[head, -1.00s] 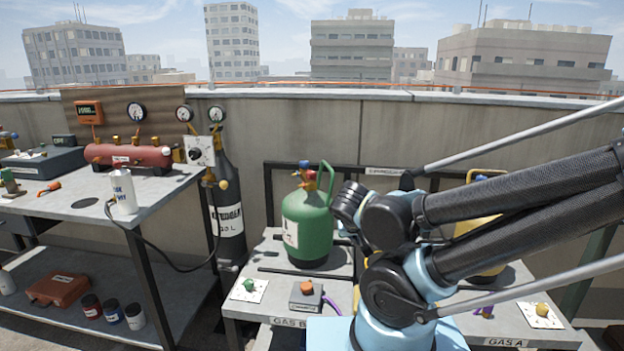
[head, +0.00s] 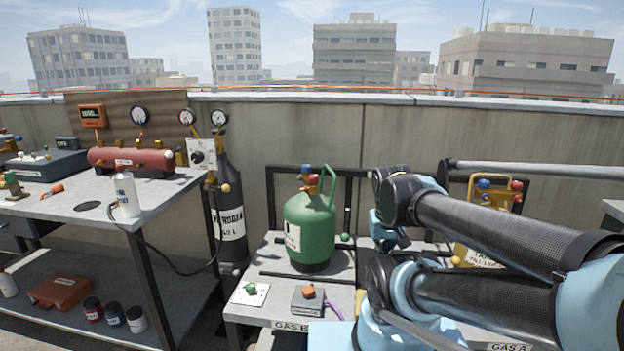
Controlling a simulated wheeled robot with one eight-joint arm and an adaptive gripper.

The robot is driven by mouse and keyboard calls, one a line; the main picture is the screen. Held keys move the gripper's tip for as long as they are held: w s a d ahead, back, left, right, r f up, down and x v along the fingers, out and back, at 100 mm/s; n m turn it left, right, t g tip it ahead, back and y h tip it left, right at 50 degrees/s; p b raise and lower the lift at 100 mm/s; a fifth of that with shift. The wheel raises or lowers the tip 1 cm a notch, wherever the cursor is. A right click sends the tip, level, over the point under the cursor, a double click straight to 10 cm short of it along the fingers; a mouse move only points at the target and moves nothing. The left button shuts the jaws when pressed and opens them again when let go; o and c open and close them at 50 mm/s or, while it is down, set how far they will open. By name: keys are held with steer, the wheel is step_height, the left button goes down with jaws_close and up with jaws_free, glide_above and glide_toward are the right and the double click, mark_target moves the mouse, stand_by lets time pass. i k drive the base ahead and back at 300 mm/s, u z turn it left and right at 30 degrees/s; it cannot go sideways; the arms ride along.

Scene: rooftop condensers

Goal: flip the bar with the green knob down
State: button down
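A small green knob (head: 250,289) sits on a white plate (head: 241,297) at the front left of the gas bench. A second green knob (head: 345,238) shows at the right of the green cylinder, near the back of the bench. I cannot tell from here which one is on a bar, and no bar's position can be made out. My arm's black and light blue links cover the middle and right of the bench. My gripper cannot be picked out in the head view.
A green gas cylinder (head: 309,232) stands on the bench behind a grey box with an orange knob (head: 308,299). A nitrogen cylinder (head: 231,225) stands left of it. A yellow unit (head: 481,228) stands behind my arm. The left workbench (head: 160,203) holds a white bottle (head: 126,194).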

mark_target(344, 237)
steer(key=u, duration=0.05)
steer(key=k, duration=0.5)
steer(key=u, duration=0.55)
steer(key=k, duration=1)
steer(key=z, duration=0.3)
steer(key=i, duration=1)
